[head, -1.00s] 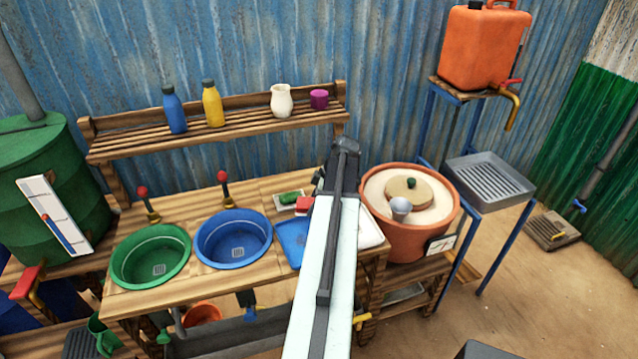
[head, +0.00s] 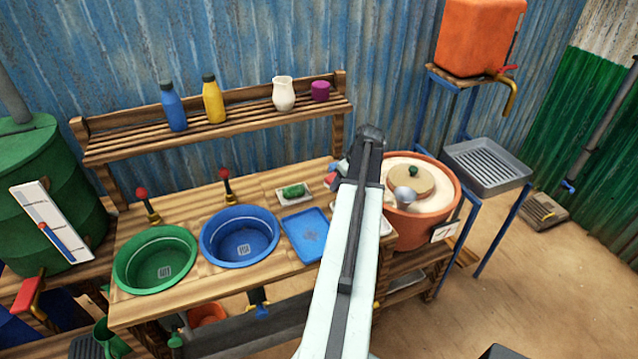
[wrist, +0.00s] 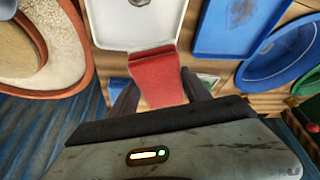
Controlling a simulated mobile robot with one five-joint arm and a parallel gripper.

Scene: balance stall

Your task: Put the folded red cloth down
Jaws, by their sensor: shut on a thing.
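The folded red cloth (wrist: 155,75) is between the two dark fingers of my gripper (wrist: 158,92), which is shut on it. In the wrist view its outer end overlaps the rim of a white tray (wrist: 110,30); I cannot tell whether they touch. In the head view a small part of the cloth (head: 332,179) shows beside my gripper (head: 345,170), near the back right of the wooden counter (head: 205,200). My arm hides much of the white tray (head: 386,229) there.
A blue tray (head: 304,236) and a dish with a green sponge (head: 293,190) lie left of my arm. Blue (head: 240,250) and green (head: 155,270) basins are further left. A clay pot (head: 425,225) stands close on the right. A shelf (head: 215,135) runs behind.

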